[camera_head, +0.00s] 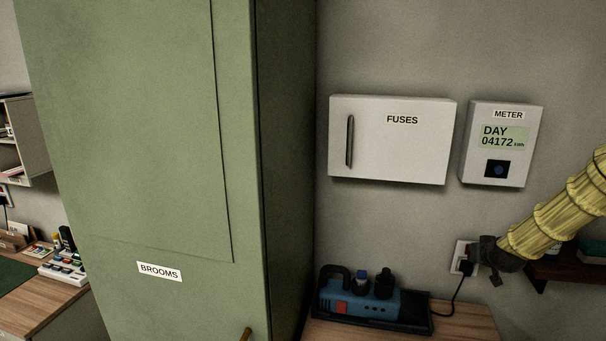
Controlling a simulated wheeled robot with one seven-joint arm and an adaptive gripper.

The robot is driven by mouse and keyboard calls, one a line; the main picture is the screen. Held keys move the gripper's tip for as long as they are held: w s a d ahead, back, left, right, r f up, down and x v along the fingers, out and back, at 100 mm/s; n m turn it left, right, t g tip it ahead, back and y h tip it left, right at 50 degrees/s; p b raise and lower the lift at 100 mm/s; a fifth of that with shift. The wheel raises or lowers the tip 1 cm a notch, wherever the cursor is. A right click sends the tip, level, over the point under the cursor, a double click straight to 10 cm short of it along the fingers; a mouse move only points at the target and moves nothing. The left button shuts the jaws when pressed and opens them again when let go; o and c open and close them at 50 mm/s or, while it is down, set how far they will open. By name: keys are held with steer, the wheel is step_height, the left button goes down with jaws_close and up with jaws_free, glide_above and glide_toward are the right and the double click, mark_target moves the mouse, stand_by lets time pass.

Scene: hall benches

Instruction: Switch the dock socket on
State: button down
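A white wall socket (459,257) is low on the wall at the right, below the meter. A black plug (466,267) is in it, and a black cable runs from it down to a dark dock tray (416,313) on the wooden bench. My gripper (486,262), dark at the end of my yellow-sleeved arm, is in front of the socket's right side and hides that part. I cannot tell whether it touches the socket. Its fingers are too small and dark to tell open from shut. The socket's switch and its position cannot be made out.
A blue device (359,302) stands on the dock tray. A white fuse box (391,140) and a meter (501,145) are on the wall above. A tall green broom cupboard (130,130) fills the left. A dark shelf (565,270) is at the right, behind my arm.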

steer(key=p+v, duration=0.2)
steer(key=v, duration=0.5)
steer(key=shift+s+r+p, duration=0.25)
steer(key=shift+p, duration=0.1)
stand_by(0.4)
steer(key=shift+a, duration=0.1)
